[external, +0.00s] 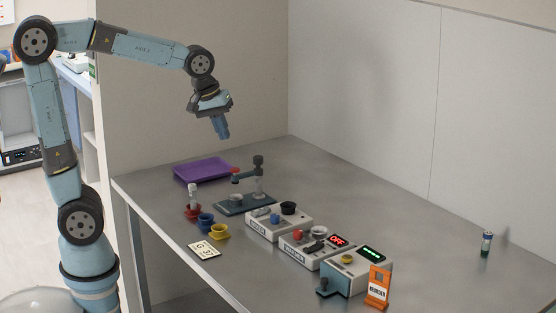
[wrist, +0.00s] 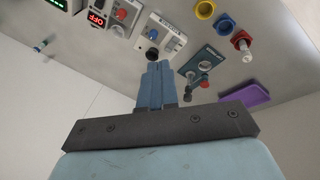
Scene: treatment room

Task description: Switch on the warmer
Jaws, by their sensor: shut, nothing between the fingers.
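Three white boxy devices stand in a row on the grey table. The middle one (external: 307,252) has a red display (external: 338,240) reading OFF, a red knob, a pale round top part and a dark lever-like part. I take it as the warmer, but its front label is too small to read. In the wrist view its red OFF display (wrist: 97,20) shows near the top left. My gripper (external: 225,135) is shut and empty, pointing down high above the back left of the table. In the wrist view its two fingers (wrist: 155,68) are together, apart from everything.
A device with a blue knob (external: 262,226) stands left of it; a green-display device (external: 343,278) stands right. The table's right back is mostly clear.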

